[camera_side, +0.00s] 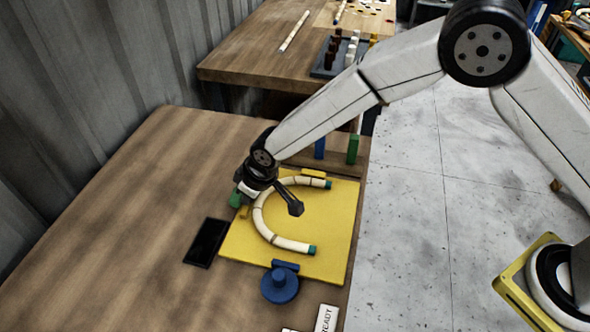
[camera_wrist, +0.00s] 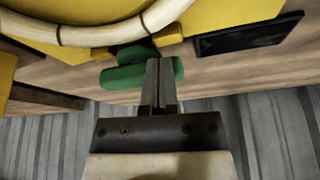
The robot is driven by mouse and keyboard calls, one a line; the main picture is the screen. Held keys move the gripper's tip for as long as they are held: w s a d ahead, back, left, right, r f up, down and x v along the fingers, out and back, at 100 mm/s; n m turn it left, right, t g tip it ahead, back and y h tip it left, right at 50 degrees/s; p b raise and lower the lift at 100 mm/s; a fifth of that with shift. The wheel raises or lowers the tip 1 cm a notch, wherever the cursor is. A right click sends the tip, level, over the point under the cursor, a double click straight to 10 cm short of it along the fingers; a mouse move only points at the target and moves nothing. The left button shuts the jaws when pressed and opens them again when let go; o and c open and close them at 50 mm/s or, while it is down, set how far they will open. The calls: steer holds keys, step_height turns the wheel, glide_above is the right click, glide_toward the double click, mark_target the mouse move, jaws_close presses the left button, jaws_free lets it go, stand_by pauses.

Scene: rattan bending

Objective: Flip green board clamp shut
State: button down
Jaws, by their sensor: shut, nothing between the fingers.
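The green board clamp (camera_side: 235,200) sits at the left edge of the yellow board (camera_side: 335,235), partly hidden by my gripper. In the wrist view the green clamp (camera_wrist: 122,77) shows as rounded green pieces beside the board edge, near the rattan. A pale rattan strip (camera_side: 259,219) lies bent in a U on the board, with teal ends. My gripper (camera_wrist: 161,68) is shut and empty, its fingertips right at the green clamp; contact is not certain. In the side view my gripper (camera_side: 243,190) is low over the board's left edge.
A blue round clamp (camera_side: 280,287) stands at the board's front edge. A yellow clamp piece (camera_side: 314,173) is at the back edge. A black flat pad (camera_side: 206,243) lies left of the board. Blue (camera_side: 320,148) and green (camera_side: 353,149) blocks stand behind. The table's left is clear.

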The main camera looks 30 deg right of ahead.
mark_target(229, 198)
steer(key=shift+a, duration=0.15)
steer(key=shift+w+a+m+t+h, duration=0.1)
steer(key=shift+a+m+t+h, duration=0.2)
steer(key=shift+m, duration=0.75)
steer(key=shift+w+a+m+t+h, duration=0.1)
steer(key=shift+a+m+h, duration=0.3)
steer(key=shift+m, duration=0.65)
steer(key=shift+w+a+m+h, duration=0.15)
steer(key=shift+a+m+h, duration=0.15)
steer(key=shift+m, duration=0.4)
steer(key=shift+w+a+m+h, duration=0.15)
steer(key=shift+m+h, duration=0.15)
steer(key=shift+m, duration=0.4)
steer(key=m, duration=0.2)
steer(key=w+a+m+h, duration=0.1)
steer(key=m, duration=0.1)
steer(key=shift+w+m+h, duration=0.2)
steer(key=shift+m+h, duration=0.1)
steer(key=m, duration=0.1)
steer(key=w+m+g+h, duration=0.1)
steer(key=m, duration=0.1)
steer(key=shift+w+a, duration=0.1)
steer(key=shift+a, duration=0.1)
steer(key=shift+w, duration=0.25)
